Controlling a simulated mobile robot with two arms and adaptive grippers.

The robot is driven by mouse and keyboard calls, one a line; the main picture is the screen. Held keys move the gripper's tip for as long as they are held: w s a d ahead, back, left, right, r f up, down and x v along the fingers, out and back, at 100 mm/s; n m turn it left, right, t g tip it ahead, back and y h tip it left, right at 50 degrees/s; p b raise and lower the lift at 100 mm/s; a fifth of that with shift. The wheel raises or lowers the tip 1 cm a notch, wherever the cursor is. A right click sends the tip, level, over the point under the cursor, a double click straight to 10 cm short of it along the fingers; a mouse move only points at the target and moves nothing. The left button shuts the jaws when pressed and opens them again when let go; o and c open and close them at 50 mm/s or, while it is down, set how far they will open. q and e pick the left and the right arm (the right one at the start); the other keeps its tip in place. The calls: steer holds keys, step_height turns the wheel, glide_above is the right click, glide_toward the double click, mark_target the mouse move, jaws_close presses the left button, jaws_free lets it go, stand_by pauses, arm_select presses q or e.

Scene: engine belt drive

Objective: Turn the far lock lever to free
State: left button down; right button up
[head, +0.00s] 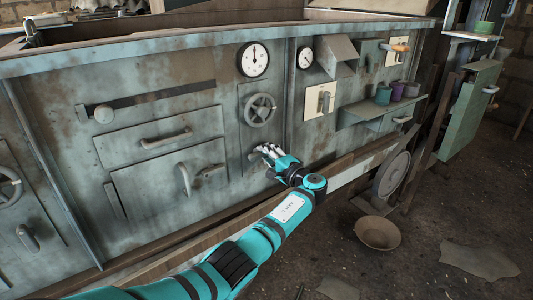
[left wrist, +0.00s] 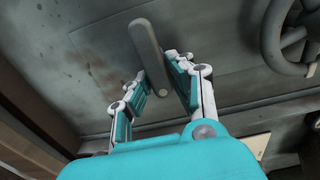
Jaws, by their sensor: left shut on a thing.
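My left gripper (head: 266,153) reaches the front of the grey-green panel, just below the spoked handwheel (head: 260,110). In the left wrist view, a grey lever (left wrist: 146,45) with a rounded end stands between the fingers of the gripper (left wrist: 156,68), which is shut on it. In the head view the gripper mostly covers this lever, and no label marks its free position. Another grey lever (head: 184,179) sits on the lower door to the left. My right gripper is not in view.
A wooden rail (head: 345,163) runs below the panel. A bowl (head: 377,232) lies on the floor.

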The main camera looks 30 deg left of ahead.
arm_select(q)
steer(key=shift+d+f, duration=0.15)
steer(key=shift+f, duration=0.05)
steer(key=c, duration=1.3)
jaws_free()
steer(key=shift+o, duration=0.5)
steer(key=shift+r, duration=0.1)
steer(key=v, duration=1.2)
